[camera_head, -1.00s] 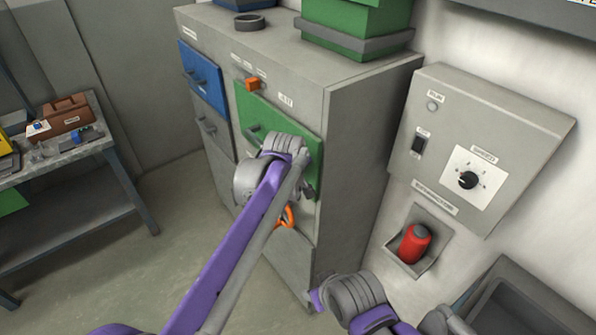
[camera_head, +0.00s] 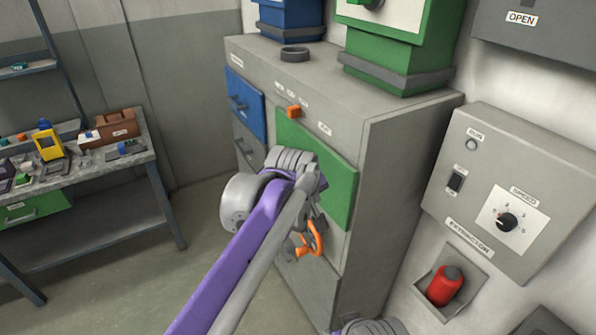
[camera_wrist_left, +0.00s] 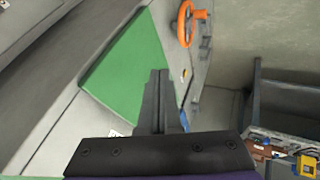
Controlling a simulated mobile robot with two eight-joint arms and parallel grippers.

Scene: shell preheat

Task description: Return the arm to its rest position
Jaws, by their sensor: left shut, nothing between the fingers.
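My left arm, with a purple and grey link, reaches in from the bottom of the head view to a grey wrist in front of the green door. The left gripper itself is mostly hidden behind that wrist. In the left wrist view my left gripper (camera_wrist_left: 158,75) shows dark fingers, shut with nothing between them. The orange handwheel (camera_wrist_left: 187,22) is near the top of that view, apart from the fingers. My right gripper is not visible.
The grey cabinet (camera_head: 405,165) has a green door (camera_head: 340,185) and a blue door (camera_head: 243,100). A workbench (camera_head: 105,165) holding several items stands left. Open floor lies between bench and cabinet.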

